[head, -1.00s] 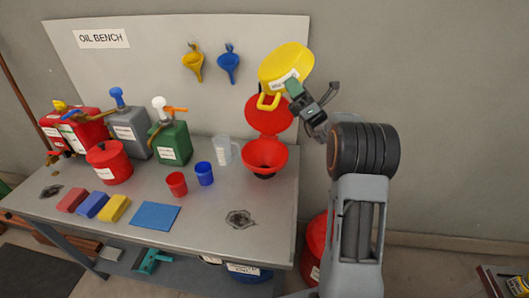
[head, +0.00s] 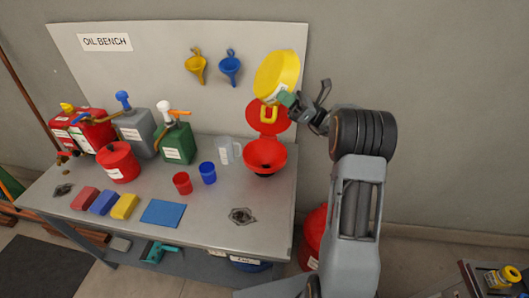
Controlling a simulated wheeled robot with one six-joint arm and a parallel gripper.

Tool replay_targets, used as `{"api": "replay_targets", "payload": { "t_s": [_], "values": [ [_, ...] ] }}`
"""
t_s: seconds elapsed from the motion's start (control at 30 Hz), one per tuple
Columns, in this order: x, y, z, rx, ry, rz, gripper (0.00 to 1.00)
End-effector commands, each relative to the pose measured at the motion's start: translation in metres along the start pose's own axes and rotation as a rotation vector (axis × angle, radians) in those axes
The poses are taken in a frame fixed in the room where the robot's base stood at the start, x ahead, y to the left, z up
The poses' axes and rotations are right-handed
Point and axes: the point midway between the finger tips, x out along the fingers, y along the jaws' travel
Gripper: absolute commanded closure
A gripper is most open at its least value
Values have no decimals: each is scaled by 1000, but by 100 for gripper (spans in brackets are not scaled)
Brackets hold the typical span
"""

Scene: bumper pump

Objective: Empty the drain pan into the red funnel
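The yellow drain pan (head: 273,77) is in the air in front of the grey back panel, above the red funnel (head: 265,153). It is steeply tilted, and a yellow loop handle hangs at its lower edge. My gripper (head: 290,100) is at the pan's lower right side and appears shut on it; the exact contact is partly hidden. The red funnel stands at the right end of the bench with its lid (head: 268,117) raised behind its mouth. The inside of the pan and any flow of oil cannot be made out.
A clear measuring jug (head: 226,151), a blue cup (head: 208,173) and a red cup (head: 182,183) stand left of the funnel. A green can (head: 177,144) stands farther left. Yellow (head: 196,68) and blue (head: 230,66) funnels hang on the panel. The bench's front right is mostly clear.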

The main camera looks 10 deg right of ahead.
Motion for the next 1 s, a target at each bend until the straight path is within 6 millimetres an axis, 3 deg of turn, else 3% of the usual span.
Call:
{"api": "replay_targets", "payload": {
  "t_s": [1.0],
  "values": [
    [7, 0, 1, -20, 67, -3, 100]
  ]
}}
